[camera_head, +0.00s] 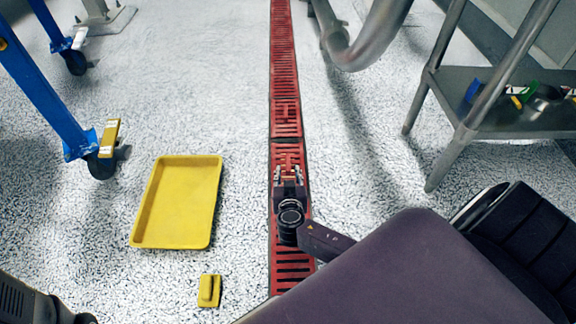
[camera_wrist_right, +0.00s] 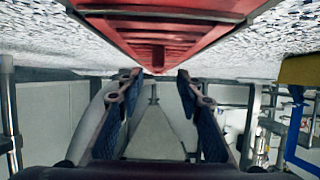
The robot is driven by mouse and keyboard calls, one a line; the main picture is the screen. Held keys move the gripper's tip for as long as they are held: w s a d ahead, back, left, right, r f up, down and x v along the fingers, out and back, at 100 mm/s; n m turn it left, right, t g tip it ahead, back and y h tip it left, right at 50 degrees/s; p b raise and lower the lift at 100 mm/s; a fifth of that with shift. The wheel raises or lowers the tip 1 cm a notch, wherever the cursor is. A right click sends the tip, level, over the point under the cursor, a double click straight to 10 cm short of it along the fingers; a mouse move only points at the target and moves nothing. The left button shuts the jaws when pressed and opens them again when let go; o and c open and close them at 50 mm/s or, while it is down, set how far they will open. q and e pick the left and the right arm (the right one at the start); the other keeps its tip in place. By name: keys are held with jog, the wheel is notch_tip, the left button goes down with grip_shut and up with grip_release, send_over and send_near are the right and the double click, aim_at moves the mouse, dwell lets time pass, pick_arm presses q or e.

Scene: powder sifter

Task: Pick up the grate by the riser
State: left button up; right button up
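A line of red slotted grates (camera_head: 285,75) runs along a floor channel through the middle of the head view. My right gripper (camera_head: 288,173) is low over the near part of this line, pointing away along it. In the right wrist view, a red grate (camera_wrist_right: 180,25) fills the top, upside down, with a small red riser (camera_wrist_right: 158,55) standing out from it. The right gripper's fingers (camera_wrist_right: 157,80) are apart with nothing between the pads. The riser shows in line with the gap, near the fingertips; I cannot tell its exact depth. My left gripper is not visible.
A yellow tray (camera_head: 178,203) and a small yellow block (camera_head: 209,291) lie on the speckled floor left of the grates. A blue wheeled frame (camera_head: 45,85) stands at left. A metal shelf table (camera_head: 490,92) stands at right.

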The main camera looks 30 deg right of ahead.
aim_at(288, 164)
jog(key=b+x, duration=0.3)
jog(key=x, duration=0.1)
jog(key=shift+d+f, duration=0.15)
jog(key=shift+f, duration=0.05)
jog(key=shift+w+d+f, duration=0.1)
jog(key=shift+w+d, duration=0.2)
jog(key=shift+w, duration=0.1)
jog(key=shift+c, duration=0.2)
grip_shut()
jog(key=shift+w, duration=0.1)
